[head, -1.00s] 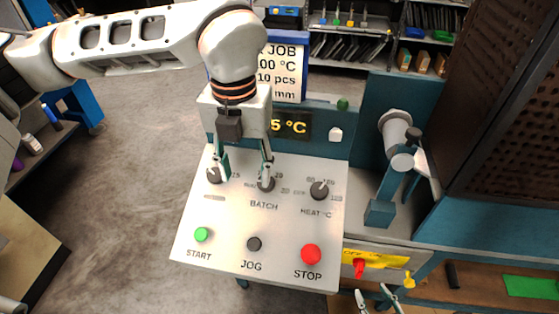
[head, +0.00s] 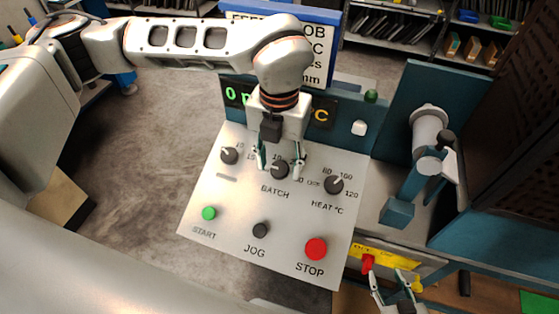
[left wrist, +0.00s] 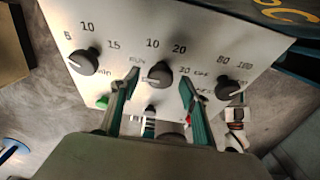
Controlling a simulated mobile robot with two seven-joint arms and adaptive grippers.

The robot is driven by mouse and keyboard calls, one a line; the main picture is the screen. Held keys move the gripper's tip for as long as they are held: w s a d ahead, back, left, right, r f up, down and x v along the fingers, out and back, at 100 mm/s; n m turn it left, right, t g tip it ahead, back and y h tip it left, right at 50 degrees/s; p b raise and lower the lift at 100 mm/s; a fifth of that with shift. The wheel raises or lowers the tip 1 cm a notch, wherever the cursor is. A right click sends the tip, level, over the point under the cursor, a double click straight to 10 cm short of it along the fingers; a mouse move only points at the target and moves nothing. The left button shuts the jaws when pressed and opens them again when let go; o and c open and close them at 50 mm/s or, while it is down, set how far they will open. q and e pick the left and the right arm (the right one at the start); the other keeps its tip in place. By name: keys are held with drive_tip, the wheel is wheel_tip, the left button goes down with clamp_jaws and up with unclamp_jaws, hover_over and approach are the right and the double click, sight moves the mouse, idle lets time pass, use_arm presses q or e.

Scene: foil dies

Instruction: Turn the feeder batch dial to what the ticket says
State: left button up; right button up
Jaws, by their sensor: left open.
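The batch dial (head: 280,170) is a dark round knob in the middle of the panel's upper row. My left gripper (head: 280,168) is open, with one finger on each side of this dial; I cannot tell whether they touch it. In the left wrist view the batch dial (left wrist: 159,74) shows between the fingertips, with 10, 20 and 30 printed around it. Its pointer setting is unclear. The ticket (head: 318,60) stands behind the panel, its text mostly hidden by my left arm. My right gripper (head: 390,285) is at the bottom edge, its fingers apart.
The left dial (head: 229,155) and heat dial (head: 334,185) flank the batch dial closely. Below are the green start (head: 209,213), dark jog (head: 261,230) and red stop (head: 315,249) buttons. A teal and grey mechanism (head: 428,140) stands at the right.

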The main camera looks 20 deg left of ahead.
use_arm(q)
drive_tip(key=shift+f, duration=0.3)
drive_tip(key=c, duration=1.1)
